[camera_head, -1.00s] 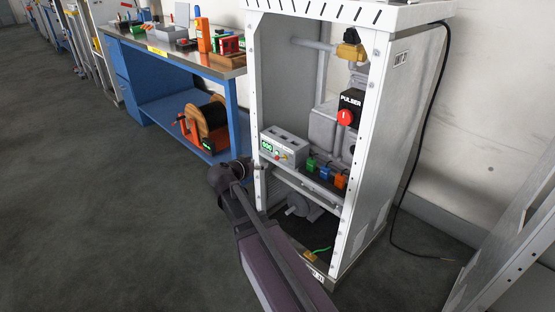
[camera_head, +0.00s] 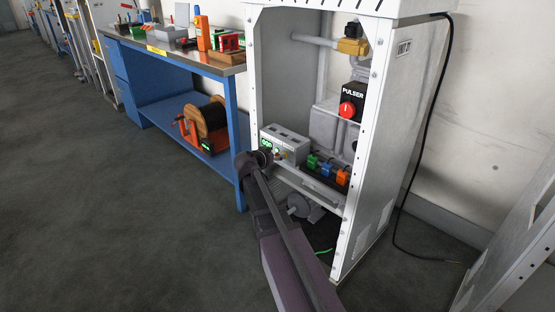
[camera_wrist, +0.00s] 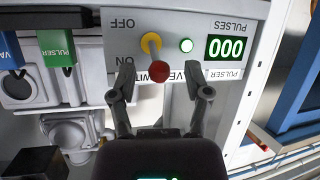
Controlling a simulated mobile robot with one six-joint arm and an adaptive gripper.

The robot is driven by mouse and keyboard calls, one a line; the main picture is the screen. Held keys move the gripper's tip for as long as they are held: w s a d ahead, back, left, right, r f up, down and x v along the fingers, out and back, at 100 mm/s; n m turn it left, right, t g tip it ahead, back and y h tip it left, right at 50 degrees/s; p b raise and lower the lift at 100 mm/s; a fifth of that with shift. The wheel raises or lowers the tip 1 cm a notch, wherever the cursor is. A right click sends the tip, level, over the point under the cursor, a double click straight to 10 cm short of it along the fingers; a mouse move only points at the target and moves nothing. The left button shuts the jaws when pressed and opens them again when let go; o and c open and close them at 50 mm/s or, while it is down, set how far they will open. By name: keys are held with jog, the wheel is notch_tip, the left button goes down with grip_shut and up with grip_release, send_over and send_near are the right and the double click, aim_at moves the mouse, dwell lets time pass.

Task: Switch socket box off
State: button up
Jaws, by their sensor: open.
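The grey socket box (camera_head: 287,142) sits on the shelf inside the white cabinet. In the wrist view its panel (camera_wrist: 184,19) carries a toggle switch with a yellow base (camera_wrist: 150,42) and red knob (camera_wrist: 160,72), beside OFF and ON labels. The lever appears to lean toward the ON side. In the head view my gripper (camera_head: 262,157) is in front of the box, partly hiding the panel.
Green (camera_head: 312,161), blue (camera_head: 327,169) and orange (camera_head: 342,177) plugs sit right of the box. The cabinet's front post (camera_head: 355,175) stands to the right. A pulser with a red knob (camera_head: 347,109) is above. A blue workbench (camera_head: 237,120) stands left.

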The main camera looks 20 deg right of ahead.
jog(key=shift+w+d+f, duration=0.25)
jog(key=shift+w+d, duration=0.1)
jog(key=shift+d, duration=0.2)
grip_shut()
